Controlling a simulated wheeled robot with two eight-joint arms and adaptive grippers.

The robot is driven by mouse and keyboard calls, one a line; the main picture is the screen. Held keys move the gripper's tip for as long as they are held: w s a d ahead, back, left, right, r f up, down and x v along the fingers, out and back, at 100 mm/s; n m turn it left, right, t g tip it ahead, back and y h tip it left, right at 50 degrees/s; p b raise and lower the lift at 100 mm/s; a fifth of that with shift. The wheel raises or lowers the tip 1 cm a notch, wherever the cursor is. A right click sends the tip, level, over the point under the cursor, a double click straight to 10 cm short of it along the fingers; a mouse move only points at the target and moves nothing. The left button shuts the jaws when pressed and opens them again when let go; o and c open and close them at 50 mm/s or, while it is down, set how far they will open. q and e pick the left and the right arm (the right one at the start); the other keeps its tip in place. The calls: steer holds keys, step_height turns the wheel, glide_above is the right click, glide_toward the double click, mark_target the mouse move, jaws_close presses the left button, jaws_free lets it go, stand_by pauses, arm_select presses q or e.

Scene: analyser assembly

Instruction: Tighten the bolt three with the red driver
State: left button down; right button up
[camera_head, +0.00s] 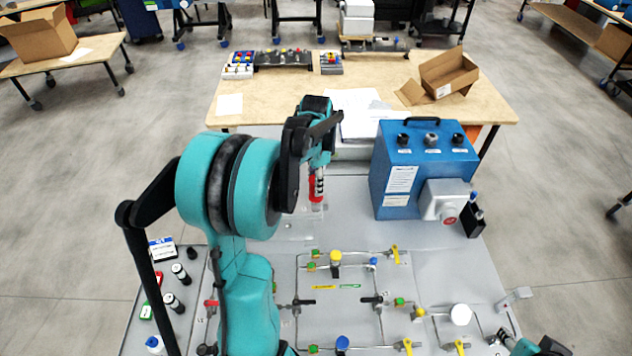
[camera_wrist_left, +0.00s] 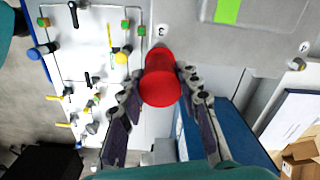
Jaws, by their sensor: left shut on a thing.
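My left gripper (camera_head: 318,166) is shut on the red driver (camera_head: 316,190) and holds it upright over the grey panel, left of the blue box. In the left wrist view the driver (camera_wrist_left: 162,80) sits between the two fingers (camera_wrist_left: 161,103), its red end facing the camera. A bolt (camera_wrist_left: 296,64) shows by the label "4". Of my right arm, only a teal and black part (camera_head: 530,346) shows at the bottom right; its jaws are unclear.
A blue box (camera_head: 425,160) with knobs and a handle stands right of the driver. Pipes and valves with a yellow knob (camera_head: 335,257) fill the nearer panel. A wooden table (camera_head: 290,95) with papers and an open carton (camera_head: 447,75) stands behind. Small bottles (camera_head: 172,302) stand at left.

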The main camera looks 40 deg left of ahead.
arm_select(q)
steer(key=shift+r+p, duration=0.3)
steer(key=shift+r, duration=0.15)
steer(key=shift+r+p, duration=0.35)
steer(key=shift+r, duration=0.2)
steer(key=shift+r+p, duration=1.35)
steer(key=shift+r, duration=0.65)
